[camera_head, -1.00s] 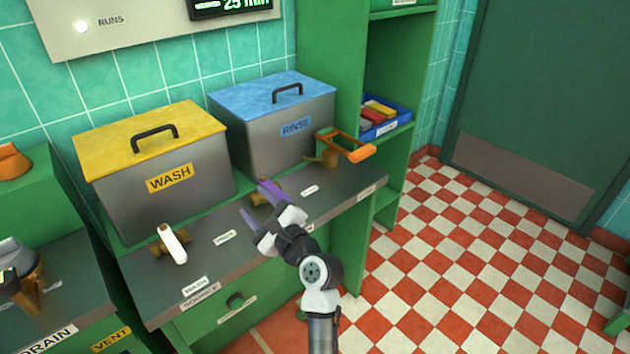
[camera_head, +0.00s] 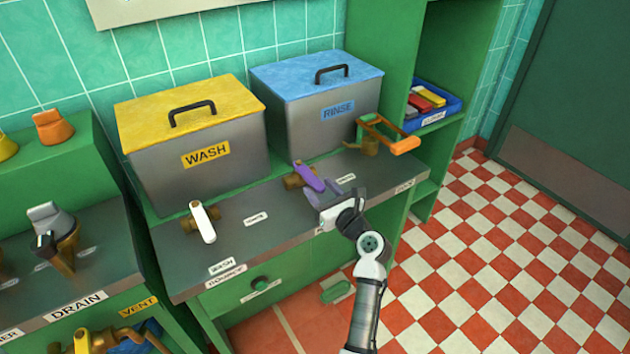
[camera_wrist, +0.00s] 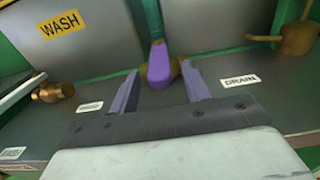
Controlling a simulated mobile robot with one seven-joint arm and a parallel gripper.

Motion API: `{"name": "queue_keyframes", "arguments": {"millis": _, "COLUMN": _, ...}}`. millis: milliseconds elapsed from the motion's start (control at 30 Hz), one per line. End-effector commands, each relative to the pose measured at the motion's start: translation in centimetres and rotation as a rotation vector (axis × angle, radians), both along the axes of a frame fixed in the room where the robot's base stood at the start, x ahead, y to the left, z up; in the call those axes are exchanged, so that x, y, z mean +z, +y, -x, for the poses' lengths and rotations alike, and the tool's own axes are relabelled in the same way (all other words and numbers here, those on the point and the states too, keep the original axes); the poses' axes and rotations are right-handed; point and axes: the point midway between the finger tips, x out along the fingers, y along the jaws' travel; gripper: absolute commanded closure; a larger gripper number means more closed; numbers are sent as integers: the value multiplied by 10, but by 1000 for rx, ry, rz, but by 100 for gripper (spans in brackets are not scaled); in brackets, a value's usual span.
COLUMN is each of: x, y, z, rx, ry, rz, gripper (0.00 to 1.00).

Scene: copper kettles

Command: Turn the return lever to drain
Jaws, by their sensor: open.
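A purple lever (camera_head: 311,178) sits on a brass valve (camera_head: 292,182) on the grey counter, in front of the blue-lidded RINSE tank. It points outward from the tank. In the wrist view the lever (camera_wrist: 159,66) lies between a small label on its left and the DRAIN label (camera_wrist: 241,81) on its right. My gripper (camera_wrist: 161,72) is open, with one purple finger to each side of the lever's outer end in that picture. I see no clear contact. In the head view my gripper (camera_head: 325,192) is just in front of and right of the lever.
A white lever (camera_head: 203,223) on its own valve stands to the left, before the yellow-lidded WASH tank (camera_head: 190,155). An orange-handled brass fitting (camera_head: 385,137) stands to the right near the shelf with a blue bin (camera_head: 436,108). The tank fronts stand close behind the lever.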

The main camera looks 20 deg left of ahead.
Motion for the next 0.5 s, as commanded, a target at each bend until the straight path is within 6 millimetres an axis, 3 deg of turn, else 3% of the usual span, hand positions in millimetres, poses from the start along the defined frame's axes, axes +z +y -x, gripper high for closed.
{"name": "queue_keyframes", "arguments": {"millis": 200, "x": 1, "y": 22, "z": -17, "rx": 1, "ry": 0, "rz": 1, "gripper": 53}}
{"name": "queue_keyframes", "arguments": {"millis": 500, "x": 0, "y": 27, "z": -21, "rx": -1, "ry": -1, "rz": 1, "gripper": 53}}
